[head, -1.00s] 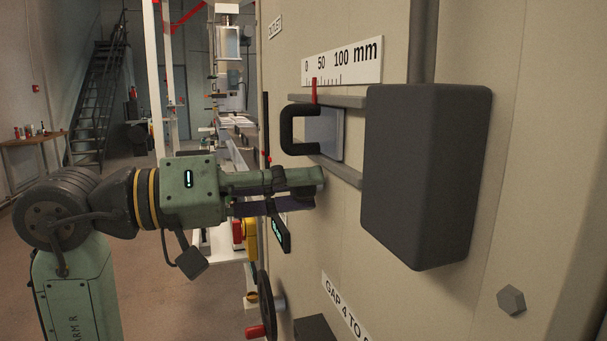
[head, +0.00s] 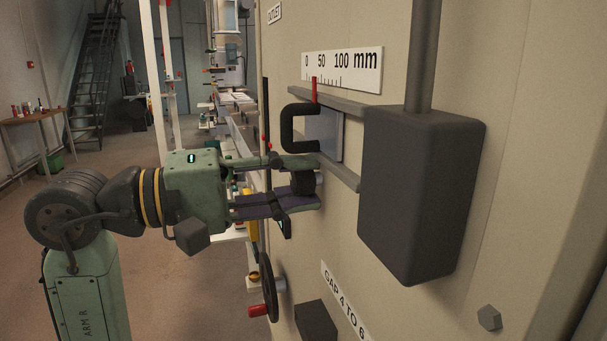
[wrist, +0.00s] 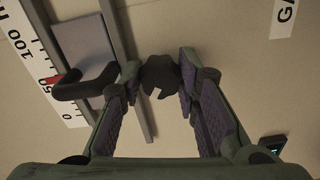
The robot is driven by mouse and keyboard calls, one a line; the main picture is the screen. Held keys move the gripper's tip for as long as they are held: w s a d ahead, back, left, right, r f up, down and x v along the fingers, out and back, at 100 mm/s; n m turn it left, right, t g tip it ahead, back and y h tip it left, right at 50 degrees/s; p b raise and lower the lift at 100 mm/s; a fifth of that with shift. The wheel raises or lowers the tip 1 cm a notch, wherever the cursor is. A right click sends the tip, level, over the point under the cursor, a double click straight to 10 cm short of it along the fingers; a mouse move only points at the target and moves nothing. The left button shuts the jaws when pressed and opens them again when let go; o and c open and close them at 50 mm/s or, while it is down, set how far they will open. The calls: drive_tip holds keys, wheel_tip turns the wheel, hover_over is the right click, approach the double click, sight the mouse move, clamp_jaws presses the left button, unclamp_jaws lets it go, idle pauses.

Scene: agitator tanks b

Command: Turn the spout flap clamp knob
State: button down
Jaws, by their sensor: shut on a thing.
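The clamp knob is a small dark lobed knob (wrist: 160,75) on the beige panel, between my fingertips in the wrist view. My gripper (wrist: 161,80) is shut on it, one purple-padded finger on each side. In the head view the knob (head: 302,184) shows as a dark shape between the green fingers, partly hidden by them. Above it is the grey flap plate (head: 328,130) with a black C-shaped handle (head: 287,130), sitting between two rails. A red pointer (head: 314,90) stands near the 50 mark on the millimetre scale (head: 342,64).
A large dark grey box (head: 420,195) with a pipe stands out from the panel to the right. Open floor lies at left.

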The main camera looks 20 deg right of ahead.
drive_tip(key=n, duration=0.7)
drive_tip(key=shift+n, duration=0.5)
drive_tip(key=n, duration=0.5)
drive_tip(key=c, duration=1.6)
unclamp_jaws()
drive_tip(key=shift+n, duration=0.4)
drive_tip(key=shift+c, duration=0.2)
drive_tip(key=o, duration=0.7)
